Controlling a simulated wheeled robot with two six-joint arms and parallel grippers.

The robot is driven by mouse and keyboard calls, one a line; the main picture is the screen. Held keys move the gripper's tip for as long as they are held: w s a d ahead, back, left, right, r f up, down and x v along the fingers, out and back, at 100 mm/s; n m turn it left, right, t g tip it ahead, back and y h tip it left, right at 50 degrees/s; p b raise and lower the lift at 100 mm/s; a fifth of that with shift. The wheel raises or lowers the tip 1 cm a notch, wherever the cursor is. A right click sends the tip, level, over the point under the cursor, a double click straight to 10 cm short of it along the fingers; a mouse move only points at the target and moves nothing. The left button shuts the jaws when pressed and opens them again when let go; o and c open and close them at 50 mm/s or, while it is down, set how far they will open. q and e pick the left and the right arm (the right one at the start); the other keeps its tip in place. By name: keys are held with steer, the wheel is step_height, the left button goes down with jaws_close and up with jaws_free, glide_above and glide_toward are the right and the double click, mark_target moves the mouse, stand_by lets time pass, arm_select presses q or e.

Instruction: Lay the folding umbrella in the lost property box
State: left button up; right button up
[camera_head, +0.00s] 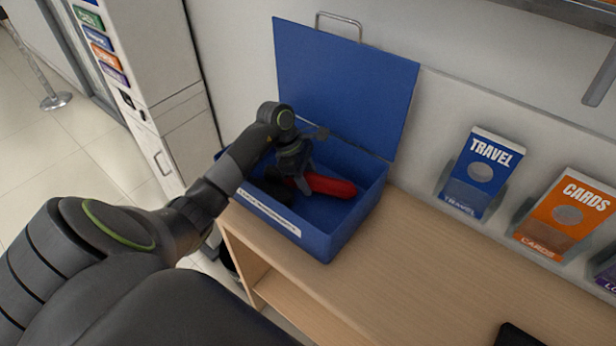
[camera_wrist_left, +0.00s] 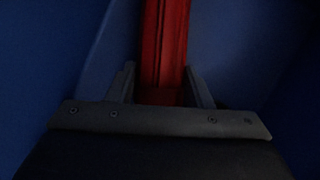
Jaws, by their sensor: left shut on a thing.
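The blue lost property box (camera_head: 336,236) stands on the counter with its lid (camera_head: 345,84) raised at the back. The red folding umbrella (camera_head: 332,186) is inside the box, low between its walls. My left gripper (camera_head: 298,182) reaches down into the box and is shut on the umbrella near its left end. In the left wrist view the umbrella (camera_wrist_left: 164,45) runs up from between the two fingers (camera_wrist_left: 162,88), with blue box walls around it. Whether the umbrella touches the box floor is hard to tell. My right gripper is not in view.
A dark item (camera_head: 268,188) lies in the left part of the box, partly hidden. Blue travel leaflets (camera_head: 481,172) and orange cards leaflets (camera_head: 563,212) stand along the wall at right. A dark object (camera_head: 517,335) lies at the front edge.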

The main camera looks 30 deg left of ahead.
arm_select(q)
steer(key=o, duration=1.3)
steer(key=shift+r, duration=0.1)
steer(key=shift+a+r, duration=0.15)
steer(key=b+v, duration=0.5)
steer(key=v, duration=0.5)
steer(key=shift+a+r, duration=0.1)
steer(key=shift+r, duration=0.05)
steer(key=shift+s+a+r, duration=0.1)
steer(key=shift+a+r, duration=0.05)
steer(key=shift+r, duration=0.4)
